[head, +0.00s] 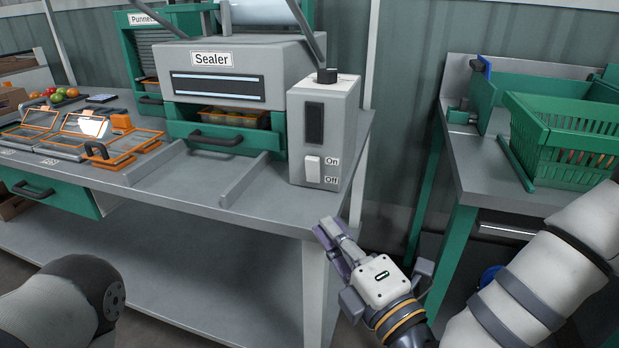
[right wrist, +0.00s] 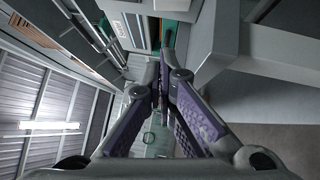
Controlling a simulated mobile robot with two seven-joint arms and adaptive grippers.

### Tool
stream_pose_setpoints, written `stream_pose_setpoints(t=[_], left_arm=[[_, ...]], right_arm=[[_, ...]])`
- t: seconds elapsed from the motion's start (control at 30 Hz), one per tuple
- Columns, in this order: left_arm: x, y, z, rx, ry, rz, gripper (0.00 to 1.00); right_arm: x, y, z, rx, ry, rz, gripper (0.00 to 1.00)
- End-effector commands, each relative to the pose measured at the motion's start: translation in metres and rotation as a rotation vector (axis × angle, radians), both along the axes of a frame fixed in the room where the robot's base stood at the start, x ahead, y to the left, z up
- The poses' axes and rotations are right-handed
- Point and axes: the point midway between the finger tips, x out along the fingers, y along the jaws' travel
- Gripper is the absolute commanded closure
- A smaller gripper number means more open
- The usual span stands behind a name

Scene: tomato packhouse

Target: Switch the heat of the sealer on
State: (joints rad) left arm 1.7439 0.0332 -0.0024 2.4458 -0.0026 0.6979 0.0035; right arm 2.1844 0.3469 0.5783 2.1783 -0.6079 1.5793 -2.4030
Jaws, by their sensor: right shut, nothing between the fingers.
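The grey sealer (head: 240,72) stands on the bench with a control box (head: 325,140) at its right side. Which way the rocker is tipped is too small to tell. My right gripper (head: 330,230) is shut and empty, below and slightly right of the switch, apart from the box, by the bench's front edge. Its purple-padded fingers (right wrist: 160,98) meet in the right wrist view. My left arm shows at the lower left; its gripper is out of frame.
A black knob (head: 327,75) tops the control box. Orange-framed trays (head: 85,135) lie on the bench at left. A green crate (head: 570,135) stands on another table at right. The bench front (head: 200,200) before the sealer is mostly clear.

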Motion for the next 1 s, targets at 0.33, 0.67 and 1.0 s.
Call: stream_pose_setpoints(t=[0.33, 0.67, 1.0], left_arm=[[-0.004, 0.0, -0.006, 0.0, 0.014, 0.0, 0.47], [-0.01, 0.0, -0.013, 0.0, 0.032, -0.001, 0.47], [-0.011, 0.0, -0.014, 0.0, 0.036, -0.001, 0.47]], right_arm=[[0.049, 0.025, 0.005, 0.002, 0.002, -0.001, 1.0], [0.109, 0.038, 0.014, 0.001, 0.003, -0.003, 1.0], [0.125, 0.034, 0.019, 0.001, 0.003, 0.002, 1.0]])
